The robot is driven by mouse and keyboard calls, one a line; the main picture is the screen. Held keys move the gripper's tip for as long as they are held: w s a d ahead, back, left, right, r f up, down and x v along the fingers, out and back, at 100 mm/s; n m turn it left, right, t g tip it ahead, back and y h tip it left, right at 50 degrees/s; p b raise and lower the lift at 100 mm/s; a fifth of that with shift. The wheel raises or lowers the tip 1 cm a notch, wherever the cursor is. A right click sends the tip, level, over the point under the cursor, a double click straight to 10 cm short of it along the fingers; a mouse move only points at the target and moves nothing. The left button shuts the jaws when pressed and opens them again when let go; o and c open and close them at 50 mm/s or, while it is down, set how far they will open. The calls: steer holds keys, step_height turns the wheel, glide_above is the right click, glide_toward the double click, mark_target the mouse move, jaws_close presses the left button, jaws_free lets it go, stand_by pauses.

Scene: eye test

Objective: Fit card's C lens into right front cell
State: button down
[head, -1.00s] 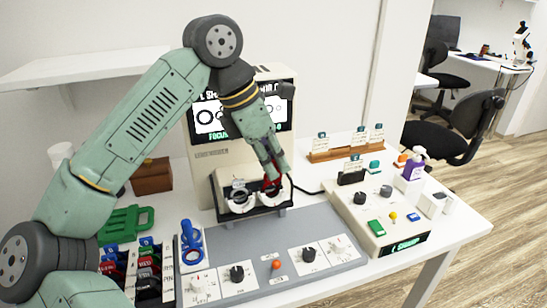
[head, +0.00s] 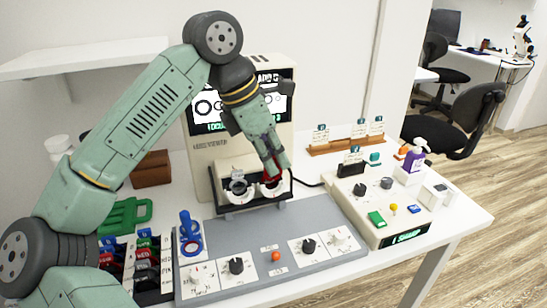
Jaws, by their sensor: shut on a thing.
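My gripper (head: 273,173) points down at the front of the cream eye-test machine (head: 202,160). It is shut on a red lens (head: 275,180), which it mostly hides. The red lens is at the right front cell (head: 273,190); I cannot tell whether it is seated or just above. The left front cell (head: 237,190) beside it shows a pale ring with a dark centre. A card stands in a black holder (head: 350,169) on the right console; its writing is too small to read.
A grey control panel (head: 262,230) with knobs lies in front of the machine. A lens box (head: 140,262) and a blue stand (head: 190,238) are at left. The right console (head: 375,225) has buttons and a green display. A wooden rack (head: 345,145) holds cards behind.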

mark_target(274, 180)
steer(key=shift+f, duration=0.2)
steer(key=shift+f+b, duration=1.2)
steer(key=shift+f, duration=0.05)
steer(key=shift+f, duration=0.15)
steer(key=c, duration=1.7)
jaws_free()
steer(key=v, duration=1.2)
